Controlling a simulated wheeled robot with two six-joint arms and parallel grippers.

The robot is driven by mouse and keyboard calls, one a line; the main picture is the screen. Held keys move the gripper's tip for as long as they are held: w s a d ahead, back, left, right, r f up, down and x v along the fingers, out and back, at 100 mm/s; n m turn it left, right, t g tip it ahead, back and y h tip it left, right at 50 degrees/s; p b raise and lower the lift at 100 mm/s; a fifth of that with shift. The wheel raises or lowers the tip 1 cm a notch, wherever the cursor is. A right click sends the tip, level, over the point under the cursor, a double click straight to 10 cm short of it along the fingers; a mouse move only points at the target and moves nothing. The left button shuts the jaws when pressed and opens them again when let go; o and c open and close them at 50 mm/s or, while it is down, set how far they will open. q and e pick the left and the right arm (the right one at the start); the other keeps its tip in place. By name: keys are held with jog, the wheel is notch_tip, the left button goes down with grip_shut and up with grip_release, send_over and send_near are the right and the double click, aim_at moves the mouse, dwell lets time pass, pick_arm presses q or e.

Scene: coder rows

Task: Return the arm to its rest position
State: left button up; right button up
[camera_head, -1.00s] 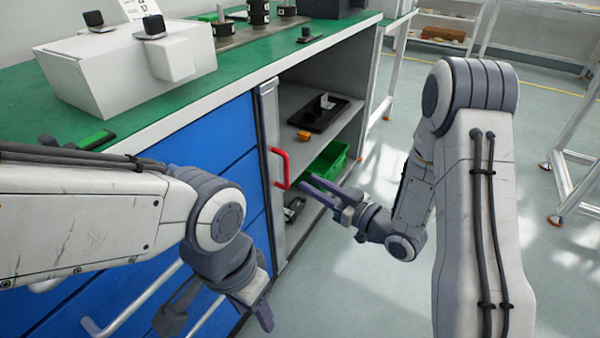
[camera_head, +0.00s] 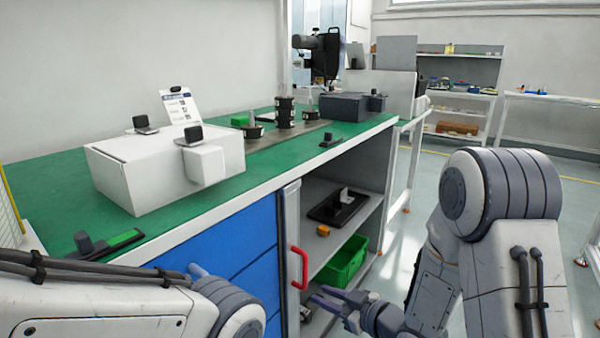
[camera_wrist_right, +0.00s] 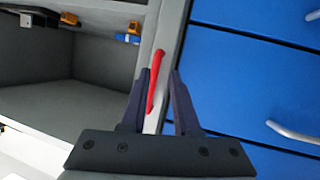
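My right arm comes in at the right. Its gripper (camera_head: 330,301) is low in the head view, just in front of the open cabinet and close to the lower end of the red handle (camera_head: 299,268). Its two fingers are apart with nothing held. In the right wrist view, the red handle (camera_wrist_right: 153,82) shows beyond and between the gripper fingers (camera_wrist_right: 165,82); contact is not evident. My left arm (camera_head: 110,300) comes in at the lower left, in front of the blue drawers. Its gripper is below the head view's edge.
The green-topped bench (camera_head: 60,187) bears a white box (camera_head: 140,175) and several small devices. The open cabinet holds a black tray (camera_head: 337,208), an orange piece (camera_head: 323,230) and a green crate (camera_head: 345,262). Blue drawers (camera_head: 240,245) adjoin it. Open floor (camera_head: 420,195) lies right of the bench.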

jog(key=s+a+r+m+g+h, duration=0.1)
jog(key=s+r+g+h, duration=0.2)
jog(key=s, duration=0.6)
jog(key=s+r+g+h+p, duration=0.15)
jog(key=s+g, duration=0.25)
jog(key=s, duration=0.6)
jog(key=s+a+r+m+g+h, duration=0.1)
jog(key=s+r+g+h, duration=0.2)
jog(key=s, duration=0.6)
notch_tip(320, 180, up, 37)
jog(key=p, duration=3.8)
jog(key=shift+g, duration=0.4)
jog(key=shift+s+d+h, duration=0.1)
jog(key=shift+h, duration=0.15)
